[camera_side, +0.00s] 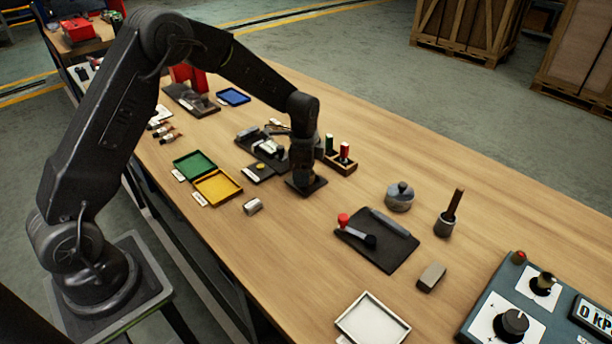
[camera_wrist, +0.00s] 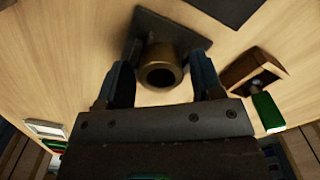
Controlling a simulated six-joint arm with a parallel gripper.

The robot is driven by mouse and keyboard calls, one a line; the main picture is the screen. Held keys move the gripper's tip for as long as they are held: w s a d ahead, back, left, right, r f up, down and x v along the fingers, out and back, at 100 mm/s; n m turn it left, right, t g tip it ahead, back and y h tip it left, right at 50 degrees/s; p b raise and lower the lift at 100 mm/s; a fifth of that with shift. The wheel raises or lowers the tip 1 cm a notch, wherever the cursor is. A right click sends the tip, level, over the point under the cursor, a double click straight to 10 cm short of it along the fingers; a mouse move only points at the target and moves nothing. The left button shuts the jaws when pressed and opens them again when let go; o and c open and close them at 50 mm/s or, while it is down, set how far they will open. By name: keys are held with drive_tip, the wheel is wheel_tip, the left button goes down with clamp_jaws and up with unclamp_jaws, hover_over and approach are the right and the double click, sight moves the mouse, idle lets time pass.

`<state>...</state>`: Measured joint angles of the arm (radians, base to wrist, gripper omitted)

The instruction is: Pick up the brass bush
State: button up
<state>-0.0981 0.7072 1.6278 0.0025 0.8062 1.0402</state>
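The brass bush (camera_wrist: 160,66) is a short, hollow, brown-gold cylinder. In the wrist view it stands on a dark square pad (camera_wrist: 150,22), its round bore facing the camera. My gripper (camera_wrist: 163,82) has one finger on each side of the bush, with a visible gap at both sides, so it is open and not touching it. In the side view my gripper (camera_side: 303,172) points down just over the dark pad (camera_side: 318,184). The bush is hidden there behind my gripper.
A wooden holder with green and red plugs (camera_side: 340,166) stands close behind right. A silvery cylinder (camera_side: 253,206), a yellow tray (camera_side: 217,187) and a green tray (camera_side: 194,165) lie to the left. A lidded pot (camera_side: 399,198) and a tool mat (camera_side: 385,255) are right. Bare table lies between.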

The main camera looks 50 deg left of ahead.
drive_tip(key=c, duration=0.8)
drive_tip(key=shift+r, duration=0.15)
drive_tip(key=shift+r, duration=0.55)
wheel_tip(320, 180, up, 3)
drive_tip(key=shift+w, duration=0.1)
drive_tip(key=s+a+r, duration=0.2)
drive_tip(key=a, duration=0.1)
drive_tip(key=s+a+r, duration=0.2)
drive_tip(key=a, duration=0.1)
drive_tip(key=s+a+r, duration=0.2)
drive_tip(key=a, duration=0.2)
drive_tip(key=shift+r, duration=0.3)
